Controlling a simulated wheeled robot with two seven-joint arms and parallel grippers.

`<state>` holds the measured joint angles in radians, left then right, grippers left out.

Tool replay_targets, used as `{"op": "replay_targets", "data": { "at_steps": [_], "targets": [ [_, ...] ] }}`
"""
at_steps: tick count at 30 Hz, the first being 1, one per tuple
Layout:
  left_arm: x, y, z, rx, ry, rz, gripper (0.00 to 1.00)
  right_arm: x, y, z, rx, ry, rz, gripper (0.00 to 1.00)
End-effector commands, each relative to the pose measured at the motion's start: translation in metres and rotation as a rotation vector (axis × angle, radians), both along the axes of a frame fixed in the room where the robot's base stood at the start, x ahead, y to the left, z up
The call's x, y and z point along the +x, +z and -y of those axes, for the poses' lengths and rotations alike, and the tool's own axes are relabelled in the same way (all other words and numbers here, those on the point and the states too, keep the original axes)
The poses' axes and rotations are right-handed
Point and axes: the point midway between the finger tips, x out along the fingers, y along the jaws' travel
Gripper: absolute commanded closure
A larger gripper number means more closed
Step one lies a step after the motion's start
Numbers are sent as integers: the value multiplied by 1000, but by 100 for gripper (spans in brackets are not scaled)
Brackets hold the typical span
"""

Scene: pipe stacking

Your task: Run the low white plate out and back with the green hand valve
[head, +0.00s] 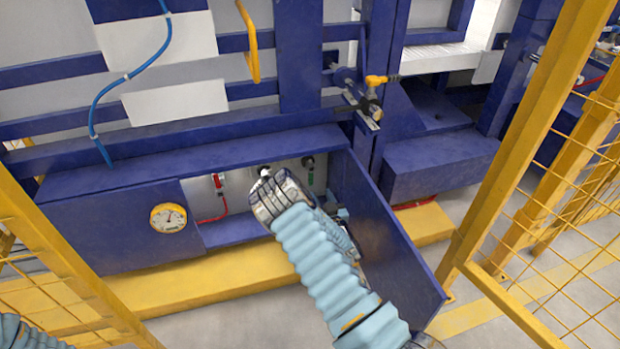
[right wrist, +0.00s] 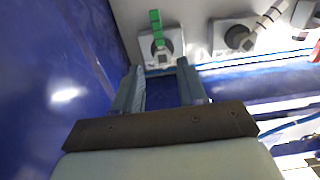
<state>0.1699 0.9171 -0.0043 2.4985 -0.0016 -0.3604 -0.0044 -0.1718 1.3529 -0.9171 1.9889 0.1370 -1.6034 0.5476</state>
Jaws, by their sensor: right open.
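The green hand valve (right wrist: 156,28) stands on a grey square mount on the pale back wall, just beyond my right fingertips in the right wrist view. In the head view the green valve (head: 310,178) shows inside the open blue cabinet, beside my arm. My right gripper (right wrist: 160,70) is open, with nothing between its fingers; the valve is ahead of the gap and appears apart from them. In the head view my arm largely hides this gripper. A lower white panel (head: 175,102) is on the blue frame; I cannot tell whether it is the task's plate. My left gripper is out of view.
The open blue door (head: 385,235) stands close on the right of my arm. Other fittings, including a red-handled one (head: 218,182), share the cabinet. A round gauge (head: 168,217) is on its front. Yellow mesh fences (head: 545,150) flank both sides.

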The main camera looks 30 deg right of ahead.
Motion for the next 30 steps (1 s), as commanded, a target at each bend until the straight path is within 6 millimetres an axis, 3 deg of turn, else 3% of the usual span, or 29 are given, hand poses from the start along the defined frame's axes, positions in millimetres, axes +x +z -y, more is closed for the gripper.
{"op": "replay_targets", "data": {
  "at_steps": [9,15,21,28,30],
  "targets": [
    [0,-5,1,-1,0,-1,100,70,-1,16,-1,2,0,58],
    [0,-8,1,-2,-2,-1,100,102,-1,25,-1,-2,-3,58],
    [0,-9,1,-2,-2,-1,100,115,-1,28,1,-3,-5,58],
    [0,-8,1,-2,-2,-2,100,115,-1,28,1,-4,-5,58],
    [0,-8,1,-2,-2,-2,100,115,-1,28,1,-4,-5,66]
  ]
}}
